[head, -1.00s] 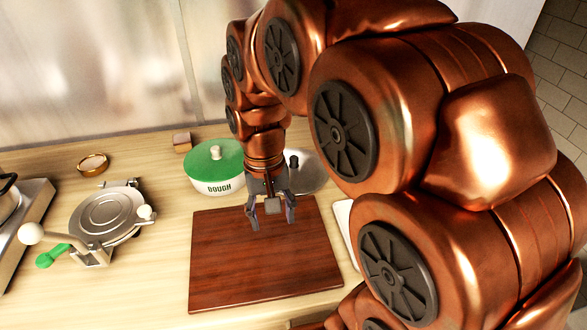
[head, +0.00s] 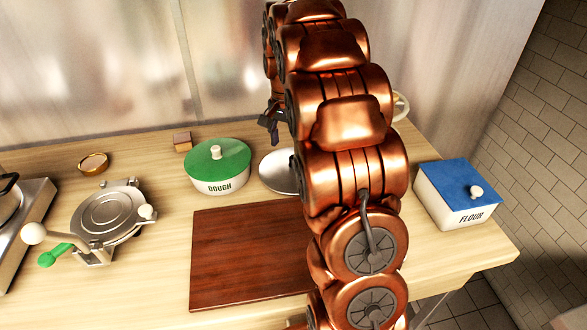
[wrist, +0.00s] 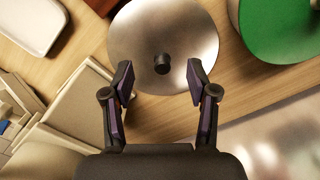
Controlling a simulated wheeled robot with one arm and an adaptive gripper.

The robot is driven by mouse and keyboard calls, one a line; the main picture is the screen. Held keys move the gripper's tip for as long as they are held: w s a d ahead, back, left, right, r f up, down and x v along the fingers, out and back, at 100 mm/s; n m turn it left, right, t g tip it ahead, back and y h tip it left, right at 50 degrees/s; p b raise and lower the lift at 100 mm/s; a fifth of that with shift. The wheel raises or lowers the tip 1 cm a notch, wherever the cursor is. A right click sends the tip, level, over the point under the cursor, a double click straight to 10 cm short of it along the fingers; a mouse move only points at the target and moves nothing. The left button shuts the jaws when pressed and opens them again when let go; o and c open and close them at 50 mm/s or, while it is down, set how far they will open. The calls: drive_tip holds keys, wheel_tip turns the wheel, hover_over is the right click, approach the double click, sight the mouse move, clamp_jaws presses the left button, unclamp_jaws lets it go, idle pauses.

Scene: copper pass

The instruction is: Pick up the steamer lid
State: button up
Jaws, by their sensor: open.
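The steamer lid is a round, shiny metal disc (head: 277,172) with a dark knob. It lies on the counter behind the cutting board, and my arm hides its right part in the head view. In the wrist view the whole knob and most of the metal lid (wrist: 145,35) show. My gripper (wrist: 158,85) is open and empty there, its two fingers apart, with the knob just ahead of and between the fingertips. In the head view my gripper (head: 272,128) is partly hidden by the arm, above the back of the counter.
The green-lidded dough bowl (head: 217,170) stands left of the lid. A dark red cutting board (head: 245,260) lies in front. A blue-lidded flour box (head: 455,205) stands at right, a round metal press (head: 105,215) at left. The back wall (head: 130,70) is close behind.

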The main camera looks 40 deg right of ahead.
drive_tip(key=m, duration=0.2)
hover_over(294, 157)
drive_tip(key=shift+w+d+f, duration=0.15)
drive_tip(key=shift+w+f, duration=0.05)
drive_tip(key=shift+f, duration=0.25)
drive_tip(key=shift+w+d+f, duration=0.15)
drive_tip(key=shift+f, duration=0.3)
drive_tip(key=shift+f+p, duration=0.6)
drive_tip(key=shift+f, duration=0.75)
drive_tip(key=shift+s+a+f+p, duration=0.1)
drive_tip(key=shift+a+f+p, duration=0.05)
drive_tip(key=shift+f+p, duration=0.25)
drive_tip(key=shift+s+a+f+p, duration=0.1)
drive_tip(key=shift+f+p, duration=0.2)
drive_tip(key=shift+f, duration=0.1)
drive_tip(key=shift+f+p, duration=0.65)
drive_tip(key=shift+f, duration=1.1)
clamp_jaws()
